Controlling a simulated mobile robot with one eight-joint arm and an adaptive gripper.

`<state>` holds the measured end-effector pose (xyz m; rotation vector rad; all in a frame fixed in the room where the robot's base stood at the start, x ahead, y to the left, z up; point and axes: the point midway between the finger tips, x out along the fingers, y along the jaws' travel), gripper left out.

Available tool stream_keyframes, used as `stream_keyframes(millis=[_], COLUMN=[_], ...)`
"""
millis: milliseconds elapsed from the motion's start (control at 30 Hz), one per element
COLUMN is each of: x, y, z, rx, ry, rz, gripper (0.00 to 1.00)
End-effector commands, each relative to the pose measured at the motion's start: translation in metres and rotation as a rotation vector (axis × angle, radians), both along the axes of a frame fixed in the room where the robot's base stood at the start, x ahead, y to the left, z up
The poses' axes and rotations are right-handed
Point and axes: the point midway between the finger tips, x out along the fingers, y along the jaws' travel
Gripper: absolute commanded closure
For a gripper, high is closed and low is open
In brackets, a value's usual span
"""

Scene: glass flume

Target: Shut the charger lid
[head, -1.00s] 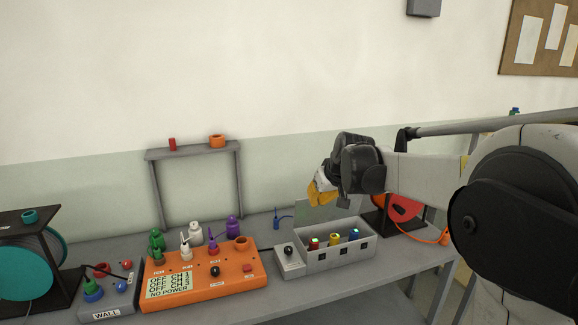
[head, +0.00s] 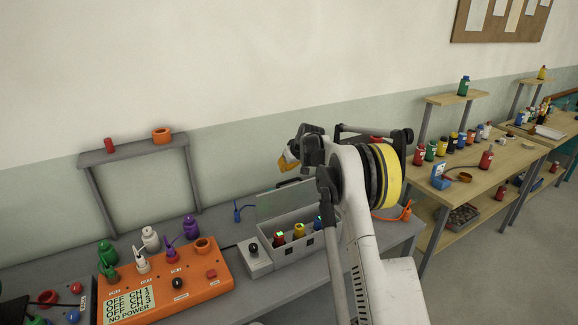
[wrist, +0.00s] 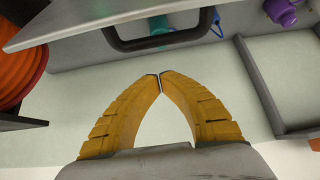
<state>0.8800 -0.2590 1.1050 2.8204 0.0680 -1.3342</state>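The charger is a light grey box (head: 298,254) on the bench in the head view. Its lid (head: 278,203) stands open, raised at the back of the box. Red, yellow and blue batteries (head: 299,230) sit inside. My gripper (head: 284,163) is above the lid's upper edge, with yellow fingers pointing left and down. In the wrist view my gripper (wrist: 160,76) has its fingertips together with nothing between them. A grey panel (wrist: 85,18) with a black handle, apparently the lid, crosses the top of that view, beyond the fingertips. I see no contact with it.
An orange console (head: 165,283) with plugs stands left of the charger. A grey rack (head: 135,152) is behind it. A blue plug (head: 237,214) lies near the lid. In the wrist view an orange reel (wrist: 15,65) is at left. Wooden benches (head: 485,175) stand to the right.

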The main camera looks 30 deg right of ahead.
Motion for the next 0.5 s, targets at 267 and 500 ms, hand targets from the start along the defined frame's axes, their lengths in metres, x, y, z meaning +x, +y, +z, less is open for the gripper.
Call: stream_keyframes(millis=[267,500], x=[0.009,-0.015], y=[0.0,-0.001], z=[-0.025,-0.025], rx=[0.0,0.001], ry=[0.0,0.0], rz=[-0.001,-0.002], gripper=[1.0,1.0])
